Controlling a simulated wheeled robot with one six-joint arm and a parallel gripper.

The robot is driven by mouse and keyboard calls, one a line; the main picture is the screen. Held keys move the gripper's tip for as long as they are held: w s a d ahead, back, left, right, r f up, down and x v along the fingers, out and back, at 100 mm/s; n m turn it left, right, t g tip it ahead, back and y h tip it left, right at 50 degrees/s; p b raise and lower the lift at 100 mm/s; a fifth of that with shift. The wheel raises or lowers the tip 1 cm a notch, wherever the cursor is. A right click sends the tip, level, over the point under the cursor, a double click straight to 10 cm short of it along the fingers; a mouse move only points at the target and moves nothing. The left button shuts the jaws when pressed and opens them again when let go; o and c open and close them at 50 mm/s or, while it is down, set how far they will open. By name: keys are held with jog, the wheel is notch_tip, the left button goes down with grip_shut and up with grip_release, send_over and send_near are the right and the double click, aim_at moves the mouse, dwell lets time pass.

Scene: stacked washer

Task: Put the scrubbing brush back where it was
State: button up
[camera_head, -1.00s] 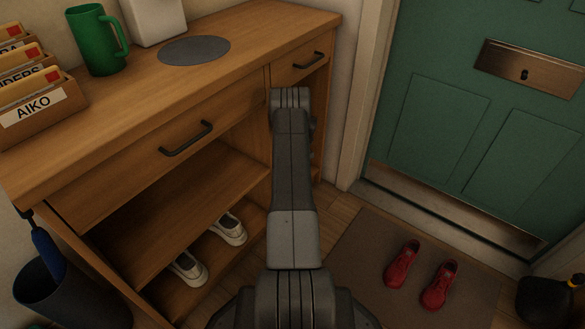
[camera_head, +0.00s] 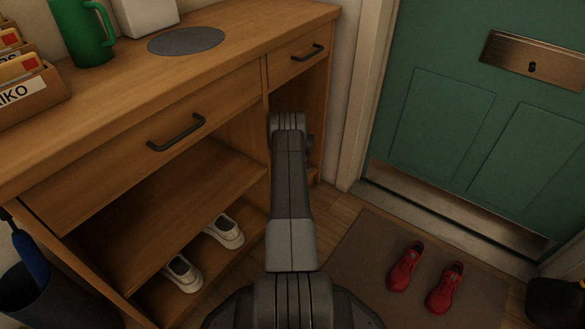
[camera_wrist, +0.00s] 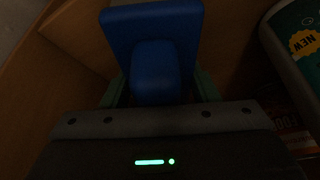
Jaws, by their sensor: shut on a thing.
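The scrubbing brush (camera_wrist: 152,25) is blue, with a wide block at its far end and a rounded part nearer my gripper. My gripper (camera_wrist: 160,88) is shut on this rounded part, with a green finger on each side. In the wrist view they are between wooden walls, in a dark space. In the head view my arm reaches to the open compartment (camera_head: 288,98) under the small right drawer, and the arm hides the brush and the fingers. The bristles cannot be made out.
A rounded green-and-pale item (camera_wrist: 293,45) with a "NEW" label stands close on the right, with a dark lettered package (camera_wrist: 285,118) below it. The small drawer (camera_head: 300,62) is shut above the compartment. White shoes (camera_head: 224,232) sit on the lower shelf; red shoes (camera_head: 407,267) lie on the mat.

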jog(key=o, duration=1.3)
jog(key=p+v, duration=0.4)
jog(key=v, duration=0.8)
jog(key=shift+r+p, duration=0.1)
jog(key=shift+p, duration=0.2)
